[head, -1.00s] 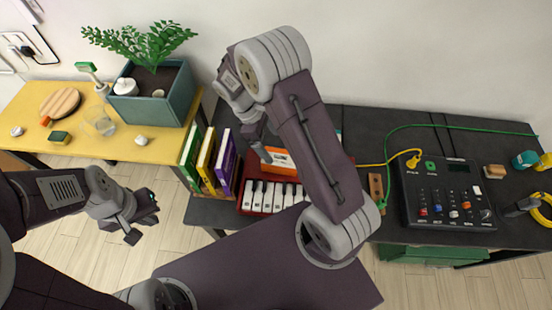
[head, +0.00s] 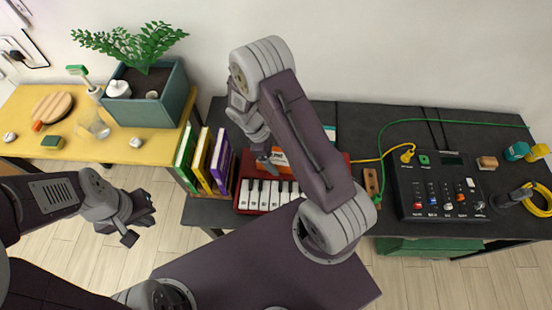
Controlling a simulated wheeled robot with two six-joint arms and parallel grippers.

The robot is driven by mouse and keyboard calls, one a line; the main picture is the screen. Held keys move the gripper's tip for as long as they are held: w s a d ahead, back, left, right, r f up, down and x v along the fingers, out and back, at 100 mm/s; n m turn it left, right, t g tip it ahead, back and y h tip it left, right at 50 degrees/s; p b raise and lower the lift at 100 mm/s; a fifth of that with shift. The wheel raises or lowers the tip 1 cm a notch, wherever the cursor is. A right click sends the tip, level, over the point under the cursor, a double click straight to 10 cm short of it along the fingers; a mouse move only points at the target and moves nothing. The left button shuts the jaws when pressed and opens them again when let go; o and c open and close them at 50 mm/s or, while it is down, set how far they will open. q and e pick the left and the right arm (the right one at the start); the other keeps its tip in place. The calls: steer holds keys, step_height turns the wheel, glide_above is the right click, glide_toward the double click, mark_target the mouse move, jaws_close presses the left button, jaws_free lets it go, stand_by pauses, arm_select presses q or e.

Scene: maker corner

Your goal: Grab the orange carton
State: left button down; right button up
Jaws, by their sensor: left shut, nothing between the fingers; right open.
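The orange carton (head: 280,156) lies at the back of the red toy keyboard (head: 243,200) on the dark table. My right arm and gripper hide much of it. My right gripper (head: 268,158) is open and hangs at the carton's left part, with a finger in front of it. I cannot tell whether it touches the carton. My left gripper (head: 138,222) is shut and empty, over the floor at the left, well apart from the carton.
Upright green, yellow and purple books (head: 204,160) stand just left of the keyboard. A yellow table (head: 75,145) with a planter (head: 150,105) is at the left. A black mixer (head: 440,188) and a green cable (head: 388,140) lie to the right.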

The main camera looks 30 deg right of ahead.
mark_target(277, 156)
steer(key=shift+f, duration=0.2)
stand_by(0.3)
steer(key=c, duration=1.7)
steer(key=shift+c, duration=0.2)
steer(key=shift+r, duration=0.1)
step_height(277, 156, up, 5)
steer(key=shift+s+f, duration=0.1)
steer(key=s+d+r, duration=0.3)
steer(key=s+r, duration=0.3)
steer(key=s, duration=0.5)
steer(key=shift+r, duration=0.25)
